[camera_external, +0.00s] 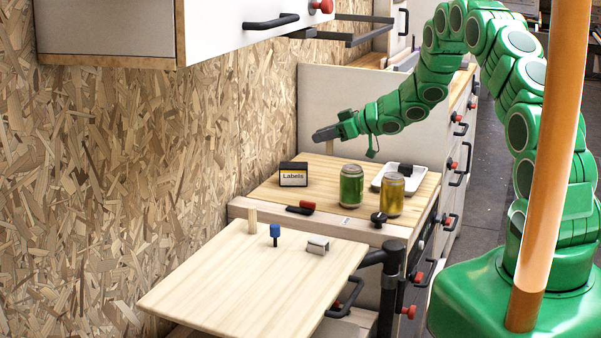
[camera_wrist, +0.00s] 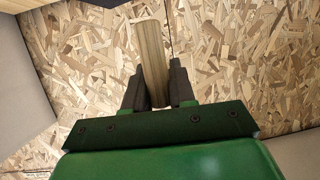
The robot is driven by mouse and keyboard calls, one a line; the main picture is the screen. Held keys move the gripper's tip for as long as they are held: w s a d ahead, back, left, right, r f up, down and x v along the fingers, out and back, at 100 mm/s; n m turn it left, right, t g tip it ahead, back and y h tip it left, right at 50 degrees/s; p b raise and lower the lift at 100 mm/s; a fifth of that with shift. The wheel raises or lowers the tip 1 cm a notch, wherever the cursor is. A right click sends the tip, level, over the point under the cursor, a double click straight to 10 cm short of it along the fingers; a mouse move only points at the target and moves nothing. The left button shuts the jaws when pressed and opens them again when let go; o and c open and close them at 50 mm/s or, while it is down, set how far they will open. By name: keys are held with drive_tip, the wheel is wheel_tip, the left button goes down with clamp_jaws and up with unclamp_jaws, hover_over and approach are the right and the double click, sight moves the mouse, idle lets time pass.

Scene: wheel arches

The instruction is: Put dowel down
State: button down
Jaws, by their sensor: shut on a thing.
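My gripper (camera_external: 325,134) is shut on a wooden dowel (camera_wrist: 152,55), which stands out from between the two dark fingers in the wrist view. In the external view a small part of the held dowel (camera_external: 329,147) shows just below the fingers, above the back counter and near the chipboard wall. Another light wooden peg (camera_external: 252,220) stands upright on the front wooden board (camera_external: 215,285), well apart from my gripper.
The front board also bears a blue-topped peg (camera_external: 275,232) and a grey metal clip (camera_external: 318,245). On the back counter are a Labels box (camera_external: 293,175), a green can (camera_external: 351,186), a yellow can (camera_external: 392,194) and a white tray (camera_external: 380,178). A cabinet (camera_external: 110,30) hangs upper left.

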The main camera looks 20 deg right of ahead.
drive_tip(key=w+d+m+t, duration=0.1)
drive_tip(key=w+d, duration=0.1)
drive_tip(key=d, duration=0.4)
drive_tip(key=shift+h, duration=0.4)
drive_tip(key=shift+w+d+f, duration=0.15)
drive_tip(key=shift+w+f, duration=1.5)
drive_tip(key=shift+w, duration=0.7)
drive_tip(key=shift+w+d+f, duration=0.15)
drive_tip(key=shift+w+f, duration=1.55)
drive_tip(key=shift+w, duration=0.6)
drive_tip(key=shift+w+d+f, duration=0.15)
drive_tip(key=shift+w+f, duration=1.5)
drive_tip(key=shift+w, duration=0.7)
drive_tip(key=shift+w+f, duration=0.1)
drive_tip(key=shift+f, duration=0.05)
drive_tip(key=shift+w+f, duration=0.1)
drive_tip(key=shift+f, duration=1.55)
drive_tip(key=c, duration=0.9)
unclamp_jaws()
drive_tip(key=shift+f, duration=0.1)
drive_tip(key=shift+c, duration=0.2)
